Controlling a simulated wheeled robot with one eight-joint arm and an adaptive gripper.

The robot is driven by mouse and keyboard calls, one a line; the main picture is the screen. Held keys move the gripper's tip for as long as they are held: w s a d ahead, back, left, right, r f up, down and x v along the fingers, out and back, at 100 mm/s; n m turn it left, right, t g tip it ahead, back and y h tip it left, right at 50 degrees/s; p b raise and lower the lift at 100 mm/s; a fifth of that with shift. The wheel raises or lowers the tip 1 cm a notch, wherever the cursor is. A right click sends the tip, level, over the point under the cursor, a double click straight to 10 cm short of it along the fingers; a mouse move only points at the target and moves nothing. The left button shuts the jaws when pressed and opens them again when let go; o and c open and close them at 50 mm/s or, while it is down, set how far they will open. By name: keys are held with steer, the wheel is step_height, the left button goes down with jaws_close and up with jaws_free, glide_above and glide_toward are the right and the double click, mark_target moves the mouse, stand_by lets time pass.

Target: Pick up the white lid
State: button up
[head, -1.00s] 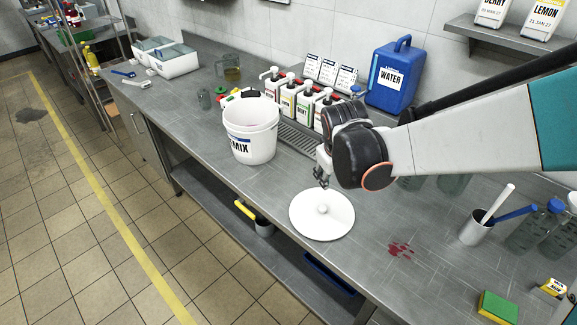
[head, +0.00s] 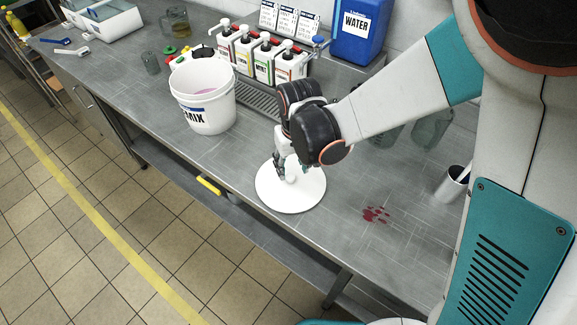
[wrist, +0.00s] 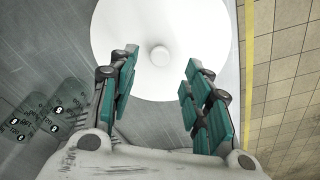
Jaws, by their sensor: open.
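The white lid (head: 300,196) is a round disc with a small knob in its middle. It lies flat on the steel counter in the head view, near the front edge. In the wrist view the lid (wrist: 120,40) fills the upper middle, with its knob (wrist: 160,56) between and just beyond my fingertips. My gripper (head: 288,172) is over the lid, close to the knob. In the wrist view my gripper (wrist: 160,75) has its two teal-padded fingers spread apart with nothing between them. Whether a finger touches the lid cannot be told.
A white MIX bucket (head: 207,112) holding something pink stands left of the lid. Pump bottles (head: 258,58) and a blue water jug (head: 361,30) stand behind. The counter's front edge is close to the lid.

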mark_target(291, 176)
steer(key=f+b, duration=0.1)
steer(key=f, duration=0.2)
steer(key=f+b, duration=0.1)
steer(key=f, duration=0.1)
steer(key=shift+w+a+f+b, duration=0.15)
steer(key=shift+w+f+b, duration=0.15)
steer(key=shift+f, duration=0.05)
steer(key=shift+r, duration=0.1)
jaws_close()
